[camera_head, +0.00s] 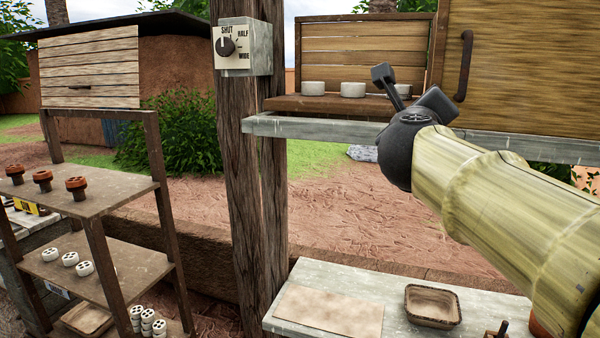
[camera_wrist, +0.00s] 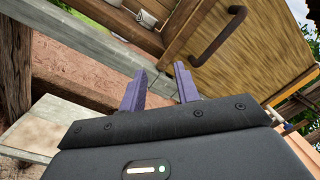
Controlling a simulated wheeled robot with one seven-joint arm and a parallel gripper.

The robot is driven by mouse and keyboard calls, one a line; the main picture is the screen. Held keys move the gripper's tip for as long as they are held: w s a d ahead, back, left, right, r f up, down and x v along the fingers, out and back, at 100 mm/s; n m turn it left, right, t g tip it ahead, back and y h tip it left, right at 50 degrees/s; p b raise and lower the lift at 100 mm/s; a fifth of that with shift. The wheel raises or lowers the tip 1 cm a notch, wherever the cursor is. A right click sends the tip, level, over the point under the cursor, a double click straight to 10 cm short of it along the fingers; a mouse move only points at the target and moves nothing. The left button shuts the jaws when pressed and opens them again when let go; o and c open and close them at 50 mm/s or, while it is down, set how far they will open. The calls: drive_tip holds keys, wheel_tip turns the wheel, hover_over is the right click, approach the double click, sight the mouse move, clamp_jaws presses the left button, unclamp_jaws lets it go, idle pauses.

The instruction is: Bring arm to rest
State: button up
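My gripper (camera_head: 408,88) is raised in front of the wooden cabinet at the right of the head view, at the end of my pale, bamboo-like arm. In the wrist view the two purple fingers of my gripper (camera_wrist: 160,76) stand apart with nothing between them. Beyond them is a wooden door (camera_wrist: 235,50) with a dark curved handle (camera_wrist: 218,37). The same door (camera_head: 520,60) and handle (camera_head: 464,65) show in the head view, to the right of my gripper. I cannot tell the exact gap between my gripper and the cabinet.
Several white cups (camera_head: 352,89) stand on the cabinet shelf. A post (camera_head: 252,180) carries a dial (camera_head: 226,46) pointing at SHUT. Below are a bench with a board (camera_head: 330,311) and a brown tray (camera_head: 433,305). A rack (camera_head: 90,195) at left holds brown and white pieces.

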drive_tip(key=w+a+f+n+g+y, duration=0.1)
drive_tip(key=a+f+n+g+y, duration=0.25)
drive_tip(key=f+n, duration=0.85)
drive_tip(key=a+f+n+g+y, duration=0.3)
drive_tip(key=f+n, duration=0.4)
drive_tip(key=f, duration=0.9)
drive_tip(key=s+d+f+n+g, duration=0.2)
drive_tip(key=s+f+n+g, duration=0.6)
drive_tip(key=s+f, duration=0.9)
wheel_tip(320, 180, down, 4)
drive_tip(key=n, duration=0.3)
drive_tip(key=shift+s+n, duration=0.2)
drive_tip(key=shift+n, duration=0.2)
